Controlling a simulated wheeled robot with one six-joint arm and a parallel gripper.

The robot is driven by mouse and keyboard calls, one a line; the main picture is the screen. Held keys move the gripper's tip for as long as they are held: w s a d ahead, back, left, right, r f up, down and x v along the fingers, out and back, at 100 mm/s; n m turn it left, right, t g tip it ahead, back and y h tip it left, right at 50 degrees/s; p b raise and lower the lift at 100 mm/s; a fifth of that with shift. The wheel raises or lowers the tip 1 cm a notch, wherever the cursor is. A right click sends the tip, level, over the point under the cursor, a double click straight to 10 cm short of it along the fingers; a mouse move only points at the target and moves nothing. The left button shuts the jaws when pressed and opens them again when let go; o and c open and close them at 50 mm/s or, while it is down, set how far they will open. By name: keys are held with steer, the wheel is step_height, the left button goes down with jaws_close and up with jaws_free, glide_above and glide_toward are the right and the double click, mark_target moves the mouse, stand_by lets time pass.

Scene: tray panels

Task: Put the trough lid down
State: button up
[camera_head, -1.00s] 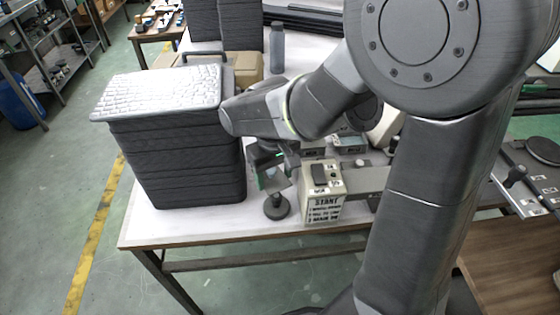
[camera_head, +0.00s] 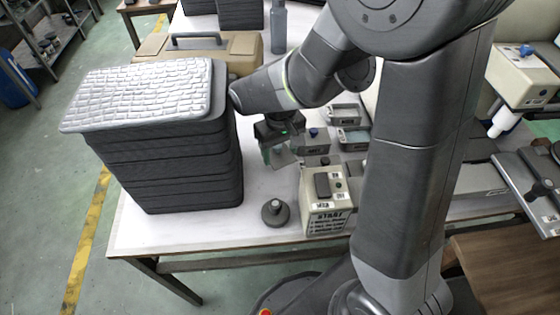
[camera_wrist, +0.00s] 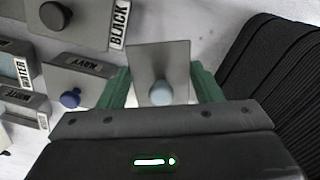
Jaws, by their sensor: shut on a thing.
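The trough lid (camera_wrist: 158,65) is a small grey plate with a light blue-grey knob. My gripper (camera_wrist: 160,95) has its green fingers shut on the knob, and the plate shows beyond them in the wrist view. In the head view the lid (camera_head: 284,157) hangs under my gripper (camera_head: 280,146), above the white table and left of the troughs. A trough marked NAVY (camera_wrist: 85,70) has a lid with a dark blue knob. An uncovered trough marked WATER (camera_wrist: 18,65) shows a bluish inside. A trough marked BLACK (camera_wrist: 75,20) has a dark knob on top.
A tall stack of dark trays (camera_head: 180,165) with a pale textured panel (camera_head: 145,92) on top stands left of my gripper. A START box (camera_head: 326,200) and a black knobbed disc (camera_head: 275,212) stand near the front edge. A tan case (camera_head: 240,50) stands behind.

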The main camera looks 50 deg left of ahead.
mark_target(280, 159)
steer(key=shift+f, duration=2.8)
steer(key=shift+f+b, duration=0.15)
steer(key=shift+b, duration=0.15)
steer(key=o, duration=1)
steer(key=shift+o, duration=0.2)
step_height(280, 159, up, 12)
steer(key=shift+r+p, duration=0.2)
steer(key=shift+p, duration=0.45)
steer(key=shift+f, duration=0.1)
steer(key=shift+f+b, duration=0.35)
steer(key=shift+f, duration=3.85)
